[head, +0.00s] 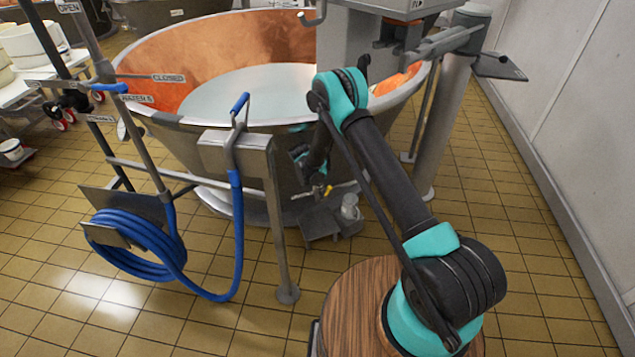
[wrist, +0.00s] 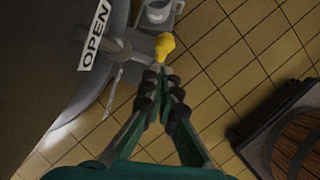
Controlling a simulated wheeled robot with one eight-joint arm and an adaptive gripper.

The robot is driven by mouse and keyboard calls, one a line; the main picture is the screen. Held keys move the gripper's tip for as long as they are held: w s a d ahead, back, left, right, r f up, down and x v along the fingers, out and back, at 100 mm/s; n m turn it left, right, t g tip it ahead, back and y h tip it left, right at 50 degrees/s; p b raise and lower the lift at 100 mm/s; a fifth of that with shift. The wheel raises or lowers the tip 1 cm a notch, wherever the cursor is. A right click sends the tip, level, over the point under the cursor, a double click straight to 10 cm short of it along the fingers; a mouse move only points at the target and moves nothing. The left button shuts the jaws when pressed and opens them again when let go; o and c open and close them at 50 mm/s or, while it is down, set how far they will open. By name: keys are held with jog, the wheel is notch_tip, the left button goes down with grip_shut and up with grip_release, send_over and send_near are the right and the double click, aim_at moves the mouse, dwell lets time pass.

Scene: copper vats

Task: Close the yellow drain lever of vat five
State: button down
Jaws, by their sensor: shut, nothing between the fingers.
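The yellow drain lever (wrist: 166,46) shows in the wrist view just beyond my fingertips, beside a white sign reading OPEN (wrist: 95,34). In the head view the lever (head: 328,191) is a small yellow spot low at the front of the copper vat (head: 222,52). The vat's grey outer wall (wrist: 52,62) fills the left of the wrist view. My gripper (wrist: 161,76) is shut and empty, its fingertips close to the lever's near end; I cannot tell whether they touch. In the head view my forearm partly hides the gripper.
A stand with a coiled blue hose (head: 135,243) is left of my arm. A grey bracket with a small metal cup (head: 350,208) is below the lever. A thick grey column (head: 440,125) is at right. Tiled floor is clear front left.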

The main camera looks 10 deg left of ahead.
aim_at(330, 188)
jog(key=shift+x, duration=1.9)
jog(key=shift+w+d+g+y, duration=0.15)
jog(key=shift+d+g+y, duration=0.15)
jog(key=shift+d+y, duration=0.2)
jog(key=shift+w+d+g+y, duration=0.2)
jog(key=shift+d+g+y, duration=0.1)
jog(key=shift+d+y, duration=0.15)
jog(key=shift+w+d+f+g+y, duration=0.1)
jog(key=shift+w+d+g+y, duration=0.1)
jog(key=shift+d+y, duration=0.3)
jog(key=shift+w+d+f+g+y, duration=0.1)
jog(key=shift+w+d+g+y, duration=0.15)
jog(key=shift+y, duration=0.4)
jog(key=shift+m+g+y, duration=0.25)
jog(key=shift+m+y, duration=0.05)
jog(key=shift+y, duration=0.3)
jog(key=shift+w+d+f, duration=0.3)
jog(key=shift+d+f, duration=0.35)
jog(key=shift+w+d+f, duration=0.25)
jog(key=shift+d+f, duration=0.4)
jog(key=shift+w+d+f, duration=0.3)
jog(key=shift+d+f, duration=0.35)
jog(key=shift+d, duration=0.05)
jog(key=shift+d+f, duration=0.15)
jog(key=shift+f, duration=0.05)
